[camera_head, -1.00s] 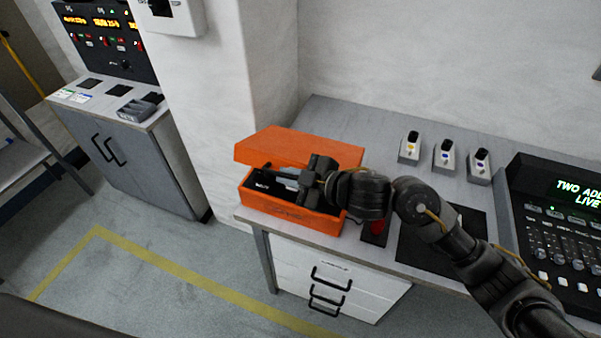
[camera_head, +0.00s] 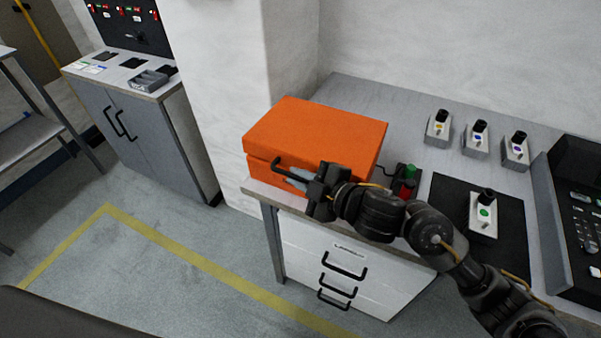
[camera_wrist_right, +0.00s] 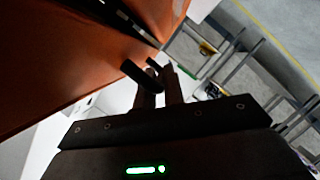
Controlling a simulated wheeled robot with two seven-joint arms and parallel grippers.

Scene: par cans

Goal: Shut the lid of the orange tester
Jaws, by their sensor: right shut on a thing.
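The orange tester (camera_head: 315,135) is a box on the near left end of the grey bench. Its lid is down over the body, with a seam along the front; I cannot tell if it is fully flush. A dark strip (camera_wrist_right: 122,18) shows between orange parts in the right wrist view. A black handle (camera_head: 282,162) sticks out at the front. My right gripper (camera_head: 300,183) is at the box's front and shut on the handle, which also shows by the fingers in the wrist view (camera_wrist_right: 138,76). My left gripper is not in view.
A red and green button box (camera_head: 406,181) stands right of the tester. A switch box (camera_head: 484,213) sits on a black mat (camera_head: 450,190). Several switch boxes (camera_head: 476,139) stand behind, and a black console (camera_head: 580,190) is at right. White drawers (camera_head: 350,275) are below.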

